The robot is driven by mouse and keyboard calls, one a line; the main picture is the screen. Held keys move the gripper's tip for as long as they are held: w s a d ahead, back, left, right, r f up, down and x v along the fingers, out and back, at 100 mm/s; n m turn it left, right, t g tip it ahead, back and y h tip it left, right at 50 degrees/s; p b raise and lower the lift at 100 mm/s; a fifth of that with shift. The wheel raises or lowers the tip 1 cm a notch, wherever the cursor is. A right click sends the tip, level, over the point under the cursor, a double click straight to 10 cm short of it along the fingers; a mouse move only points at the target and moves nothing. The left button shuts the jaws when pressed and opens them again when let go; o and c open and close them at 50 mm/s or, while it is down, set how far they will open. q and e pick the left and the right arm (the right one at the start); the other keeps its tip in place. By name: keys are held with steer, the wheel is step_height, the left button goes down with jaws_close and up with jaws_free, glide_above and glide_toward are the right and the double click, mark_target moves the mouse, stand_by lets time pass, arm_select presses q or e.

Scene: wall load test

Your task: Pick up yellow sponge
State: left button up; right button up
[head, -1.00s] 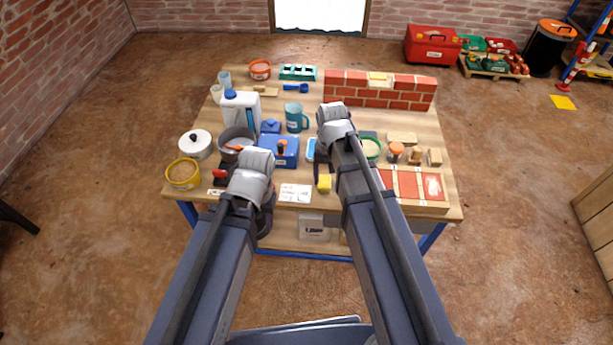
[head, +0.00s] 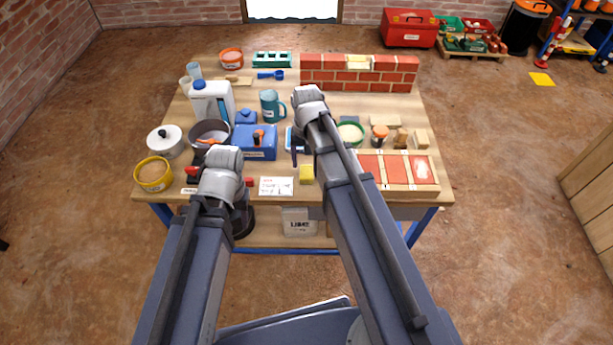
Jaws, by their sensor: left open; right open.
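The yellow sponge (head: 306,174) is a small block on the wooden table, close to its front edge, just right of a white label card (head: 276,186). My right gripper (head: 295,148) is over the table, behind and slightly left of the sponge in the picture. Its dark finger shows beside the wrist, apart from the sponge, and it is open. My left gripper (head: 242,216) is at the table's front edge, left of the card and mostly hidden behind its own wrist. It is open and holds nothing visible.
A teal mug (head: 271,106), a white jug (head: 211,101) and a low brick wall (head: 358,77) are further back. The floor around the table is open.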

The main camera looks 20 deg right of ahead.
mark_target(307, 171)
steer(key=shift+f+b, duration=2.65)
steer(key=shift+s+r, duration=0.1)
steer(key=c, duration=1.1)
steer(key=shift+r, duration=0.1)
step_height(307, 171, up, 10)
steer(key=p, duration=1)
